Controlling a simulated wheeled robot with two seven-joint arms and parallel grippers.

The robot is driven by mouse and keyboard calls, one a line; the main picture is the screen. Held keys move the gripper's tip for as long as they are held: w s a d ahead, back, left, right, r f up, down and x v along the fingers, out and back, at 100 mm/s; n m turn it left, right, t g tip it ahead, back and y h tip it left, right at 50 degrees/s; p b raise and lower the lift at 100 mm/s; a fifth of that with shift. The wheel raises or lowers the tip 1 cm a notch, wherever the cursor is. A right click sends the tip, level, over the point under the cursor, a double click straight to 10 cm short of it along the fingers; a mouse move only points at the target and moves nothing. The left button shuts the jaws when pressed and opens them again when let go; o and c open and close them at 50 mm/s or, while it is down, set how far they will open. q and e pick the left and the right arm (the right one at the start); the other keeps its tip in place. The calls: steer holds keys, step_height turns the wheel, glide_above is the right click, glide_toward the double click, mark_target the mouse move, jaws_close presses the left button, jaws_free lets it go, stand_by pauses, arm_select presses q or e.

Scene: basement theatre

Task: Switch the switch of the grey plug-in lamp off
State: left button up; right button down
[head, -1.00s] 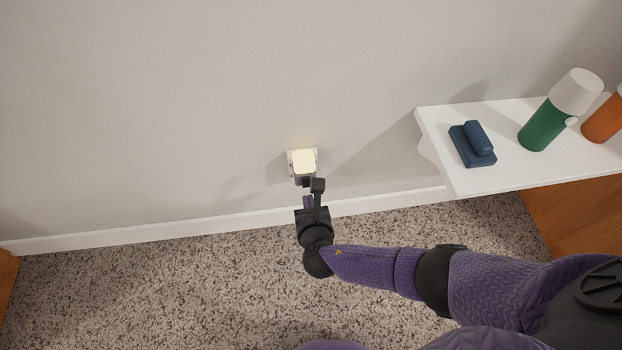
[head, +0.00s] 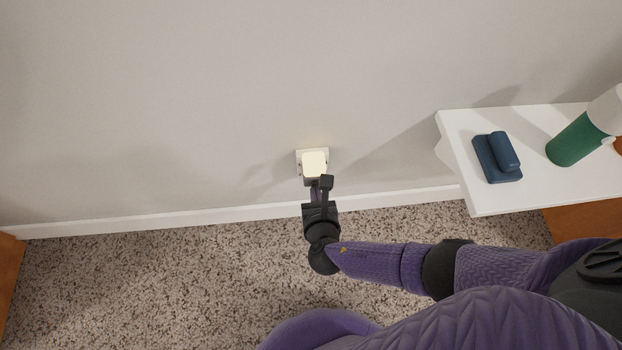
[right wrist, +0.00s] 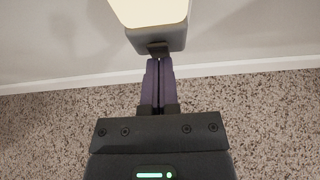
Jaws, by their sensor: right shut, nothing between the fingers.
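The plug-in lamp (head: 314,164) sits in a white wall plate low on the wall, with a pale, glowing top and a grey lower body. In the right wrist view the lamp (right wrist: 170,38) is at the top, with a dark switch tab (right wrist: 158,49) under its grey body. My right gripper (head: 321,182) is shut and empty, just below the lamp. In the right wrist view its purple fingertips (right wrist: 159,62) are together at the dark tab; I cannot tell whether they touch it. My left gripper is not in view.
A white shelf (head: 475,196) juts from the wall at right, carrying a dark blue block-like object (head: 498,157) and a green bottle (head: 575,143) with a white top. A white baseboard (head: 150,222) runs above speckled carpet (head: 170,285). The wall left of the lamp is clear.

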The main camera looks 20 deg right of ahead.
steer(key=shift+w+r+p, duration=0.2)
steer(key=shift+r+p, duration=0.6)
steer(key=shift+r, duration=0.45)
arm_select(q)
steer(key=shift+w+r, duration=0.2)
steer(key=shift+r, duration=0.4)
arm_select(e)
steer(key=shift+f, duration=0.1)
